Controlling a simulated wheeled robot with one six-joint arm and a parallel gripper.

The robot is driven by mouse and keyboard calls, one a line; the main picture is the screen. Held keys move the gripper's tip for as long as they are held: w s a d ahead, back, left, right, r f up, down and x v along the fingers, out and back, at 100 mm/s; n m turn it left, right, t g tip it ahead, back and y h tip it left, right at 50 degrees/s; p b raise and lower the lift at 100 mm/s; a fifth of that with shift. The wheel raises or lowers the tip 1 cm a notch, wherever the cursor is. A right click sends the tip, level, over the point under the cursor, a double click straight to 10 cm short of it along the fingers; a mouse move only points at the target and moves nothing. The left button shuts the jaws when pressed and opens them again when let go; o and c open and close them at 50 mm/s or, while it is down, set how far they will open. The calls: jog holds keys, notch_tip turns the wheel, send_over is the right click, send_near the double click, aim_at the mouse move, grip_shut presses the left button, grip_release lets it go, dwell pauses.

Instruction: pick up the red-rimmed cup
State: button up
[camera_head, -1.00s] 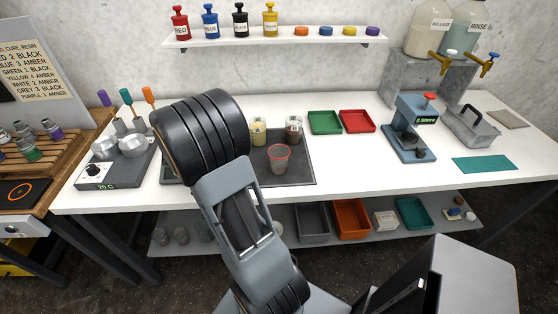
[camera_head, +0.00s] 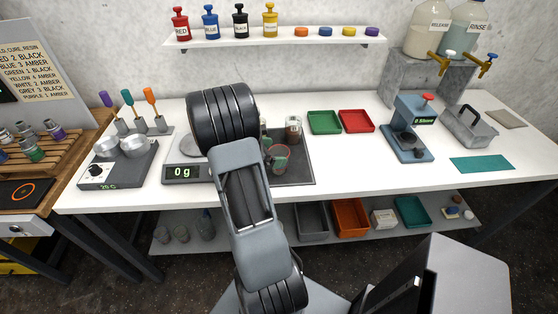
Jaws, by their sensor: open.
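The red-rimmed cup (camera_head: 283,154) is a clear cup standing on the dark mat (camera_head: 298,173) at the middle of the table, right of my arm. My gripper (camera_head: 273,153) is mostly hidden behind my arm.
A cup with dark contents (camera_head: 293,130) stands just behind the red-rimmed cup. The scale (camera_head: 183,173) reads 0 g at left. A green tray (camera_head: 324,122) and a red tray (camera_head: 357,121) lie at the back right. The front table strip is clear.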

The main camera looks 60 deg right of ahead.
jog(key=shift+x, duration=1.2)
jog(key=c, duration=0.9)
